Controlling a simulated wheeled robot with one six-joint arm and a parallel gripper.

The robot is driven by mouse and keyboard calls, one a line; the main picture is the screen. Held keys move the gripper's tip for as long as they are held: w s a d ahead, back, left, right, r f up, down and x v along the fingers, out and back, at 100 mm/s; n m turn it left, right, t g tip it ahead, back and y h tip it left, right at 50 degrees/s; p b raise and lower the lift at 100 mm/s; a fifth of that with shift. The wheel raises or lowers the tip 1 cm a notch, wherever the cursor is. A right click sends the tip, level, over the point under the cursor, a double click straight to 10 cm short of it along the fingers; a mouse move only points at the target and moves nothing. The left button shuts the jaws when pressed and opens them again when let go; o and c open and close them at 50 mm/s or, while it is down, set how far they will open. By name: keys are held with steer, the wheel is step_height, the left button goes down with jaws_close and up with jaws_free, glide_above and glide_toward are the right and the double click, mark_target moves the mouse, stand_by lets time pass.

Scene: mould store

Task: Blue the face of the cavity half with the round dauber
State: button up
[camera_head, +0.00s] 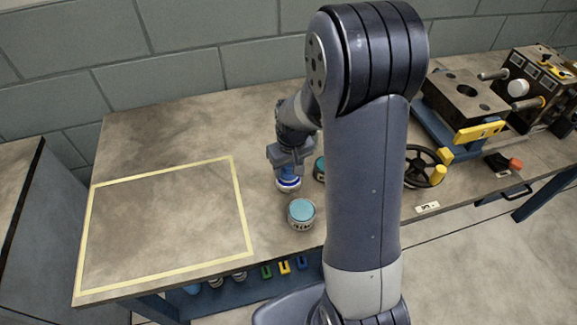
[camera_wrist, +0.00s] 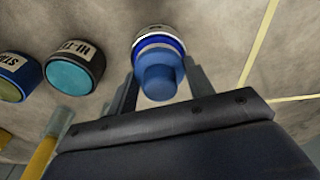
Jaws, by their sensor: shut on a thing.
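My gripper (camera_head: 287,172) points down over the middle of the bench, shut on the round dauber (camera_head: 289,185). In the wrist view the dauber (camera_wrist: 158,78) has a blue knob between my fingers and a blue-and-white round base below. I cannot tell whether its base touches the bench. A dark block with a round hole (camera_head: 464,94), which looks like the cavity half, sits on a blue mount at the right, far from my gripper. A pale tin with a teal top (camera_head: 301,211) stands just in front of the dauber. A dark tin with a teal top (camera_wrist: 76,70) stands beside it.
A yellow-taped rectangle (camera_head: 240,200) on the left bench is empty. A black handwheel (camera_head: 421,167) and a red-tipped clamp (camera_head: 511,163) lie before the mount. A dark block with pins (camera_head: 545,85) stands far right. A blue tin (camera_wrist: 14,75) shows in the wrist view.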

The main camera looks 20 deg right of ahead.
steer(key=shift+f+b, duration=0.5)
steer(key=shift+f, duration=0.1)
stand_by(1.4)
steer(key=shift+r, duration=0.1)
steer(key=shift+r+p, duration=2.7)
steer(key=shift+r, duration=0.85)
steer(key=shift+f, duration=0.2)
